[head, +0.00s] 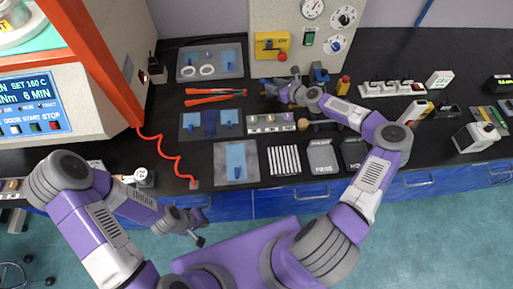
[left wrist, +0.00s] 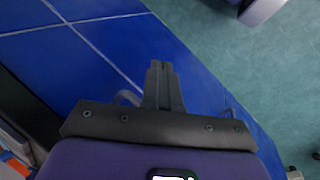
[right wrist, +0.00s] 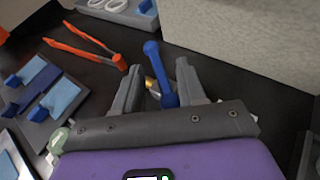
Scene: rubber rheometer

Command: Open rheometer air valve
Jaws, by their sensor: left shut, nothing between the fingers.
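The air valve shows in the right wrist view as a blue lever (right wrist: 154,58) with a round end, beside a brass-coloured part (right wrist: 152,86). My right gripper (right wrist: 160,68) is open there, with one finger on each side of the lever. I see gaps beside the lever and cannot tell whether either finger touches it. In the head view my right gripper (head: 272,90) is low in front of the beige gauge panel (head: 270,14). My left gripper (head: 200,240) is shut and empty, in front of the blue drawers; its closed fingers show in the left wrist view (left wrist: 161,70).
The panel carries gauges, a yellow box (head: 271,44) with a red knob and a green switch. Orange tongs (head: 215,97) and trays with blue pieces (head: 210,124) lie left of my right gripper. A rheometer with a screen (head: 30,100) stands at the left.

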